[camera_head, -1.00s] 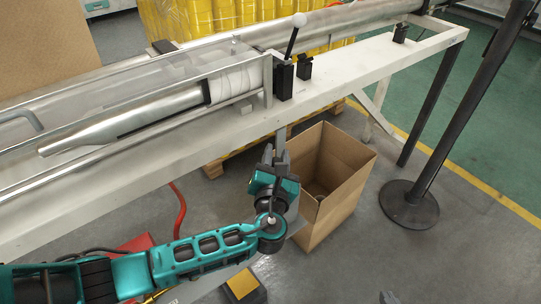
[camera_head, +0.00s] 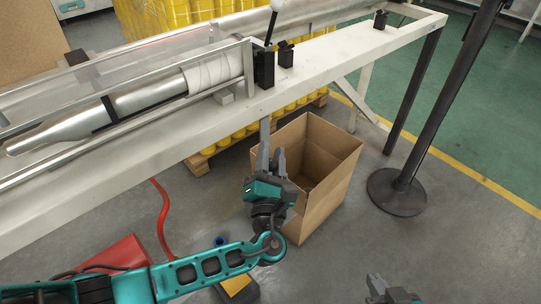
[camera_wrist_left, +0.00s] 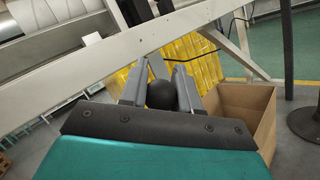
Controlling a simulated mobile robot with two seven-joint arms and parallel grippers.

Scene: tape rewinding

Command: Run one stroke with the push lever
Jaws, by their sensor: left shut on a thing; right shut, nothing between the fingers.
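A grey lever bar (camera_head: 264,135) hangs below the front edge of the white bench; I take it for the push lever. Its black ball knob (camera_wrist_left: 162,95) shows between the fingers in the left wrist view. My left gripper (camera_head: 264,170) is shut on this knob, left of the cardboard box. A second lever with a white knob (camera_head: 276,5) stands tilted on a black block (camera_head: 264,68) on the bench. A silver tapered cylinder (camera_head: 145,97) with a black band and white wrap (camera_head: 210,72) lies in the rail frame. My right gripper (camera_head: 378,285) is shut and empty, partly cut off.
The open cardboard box (camera_head: 335,185) stands close to the right of my left gripper. The white bench (camera_head: 150,150) runs across behind it. A black post on a round base (camera_head: 398,192) stands farther right. A red hose (camera_head: 161,205) lies on the floor at left.

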